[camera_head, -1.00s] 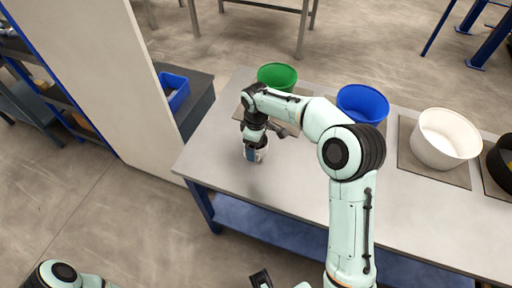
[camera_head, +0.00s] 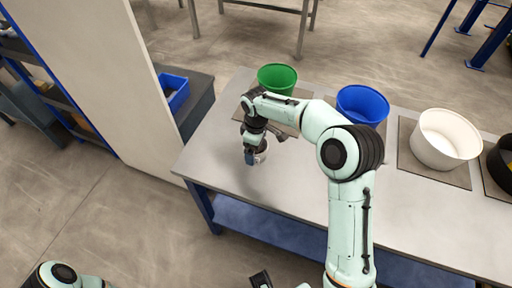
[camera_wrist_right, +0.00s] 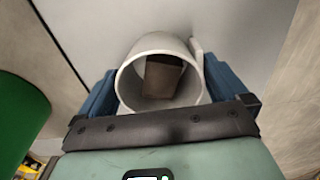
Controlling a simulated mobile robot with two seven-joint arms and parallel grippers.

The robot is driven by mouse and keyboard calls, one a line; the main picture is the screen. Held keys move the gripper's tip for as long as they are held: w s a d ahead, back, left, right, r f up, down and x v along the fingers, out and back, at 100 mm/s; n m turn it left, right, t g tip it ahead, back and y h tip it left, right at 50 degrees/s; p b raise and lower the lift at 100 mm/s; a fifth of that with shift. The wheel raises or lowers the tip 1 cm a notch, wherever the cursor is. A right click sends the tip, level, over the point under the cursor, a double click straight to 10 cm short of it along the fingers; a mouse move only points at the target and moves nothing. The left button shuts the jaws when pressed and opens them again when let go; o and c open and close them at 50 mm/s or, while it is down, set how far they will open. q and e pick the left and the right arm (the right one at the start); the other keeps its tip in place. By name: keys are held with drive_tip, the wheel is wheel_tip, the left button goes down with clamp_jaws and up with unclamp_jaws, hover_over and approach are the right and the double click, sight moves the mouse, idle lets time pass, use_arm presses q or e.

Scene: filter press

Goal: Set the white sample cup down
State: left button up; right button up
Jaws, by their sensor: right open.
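The white sample cup (camera_head: 263,152) is at the left part of the grey table, partly hidden by my right gripper (camera_head: 251,157). In the right wrist view the cup (camera_wrist_right: 160,50) shows its open mouth, with a brown patch inside and a small tab on its upper right side. My right gripper (camera_wrist_right: 162,92) is open, with one blue finger on each side of the cup. I cannot tell whether the fingers touch its wall. The cup appears to rest on the table top. A dark part at the bottom edge may be my left gripper (camera_head: 261,279); its jaws cannot be made out.
On the table (camera_head: 290,190), a green bin (camera_head: 277,77), a blue bin (camera_head: 363,104), a white bin (camera_head: 443,140) and a black bin (camera_head: 503,165) stand along the back. A pale partition (camera_head: 105,80) stands at the left. The table's front left is clear.

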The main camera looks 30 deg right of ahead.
wheel_tip(320, 180, up, 12)
drive_tip(key=p, duration=0.1)
drive_tip(key=shift+f, duration=0.25)
idle(0.4)
